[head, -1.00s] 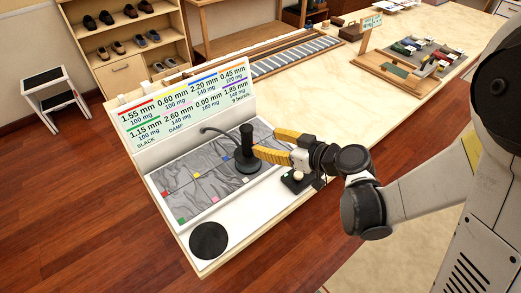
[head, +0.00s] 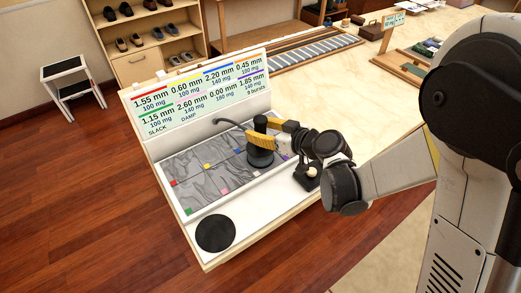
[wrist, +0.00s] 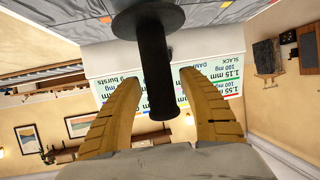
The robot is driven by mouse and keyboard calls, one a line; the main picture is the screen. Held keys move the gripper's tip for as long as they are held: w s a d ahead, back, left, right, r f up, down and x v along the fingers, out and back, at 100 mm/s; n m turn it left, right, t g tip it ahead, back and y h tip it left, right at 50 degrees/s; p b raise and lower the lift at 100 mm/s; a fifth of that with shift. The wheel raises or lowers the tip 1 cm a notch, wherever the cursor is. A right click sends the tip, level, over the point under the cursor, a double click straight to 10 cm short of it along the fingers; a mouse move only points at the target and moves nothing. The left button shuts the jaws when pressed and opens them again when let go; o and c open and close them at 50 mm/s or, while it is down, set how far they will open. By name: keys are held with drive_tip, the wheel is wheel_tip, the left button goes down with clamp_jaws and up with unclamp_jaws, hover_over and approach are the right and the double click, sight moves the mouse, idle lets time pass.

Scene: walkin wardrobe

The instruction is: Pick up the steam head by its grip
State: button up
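The black steam head (head: 261,159) stands upright on the grey cloth (head: 205,172) in the white tray, round base down. Its grip (wrist: 155,65) rises as a plain black post. A dark hose (head: 228,123) curves out to its left. My gripper (head: 266,134) is at the height of the grip, with its yellow fingers around it. In the wrist view, my gripper (wrist: 163,80) is open, one finger on each side of the grip, with visible gaps. The head view partly hides the grip behind a finger.
A white board (head: 200,92) with printed settings stands behind the tray. A black round pad (head: 215,234) lies at the front. The table's front edge is close.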

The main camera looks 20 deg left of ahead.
clamp_jaws()
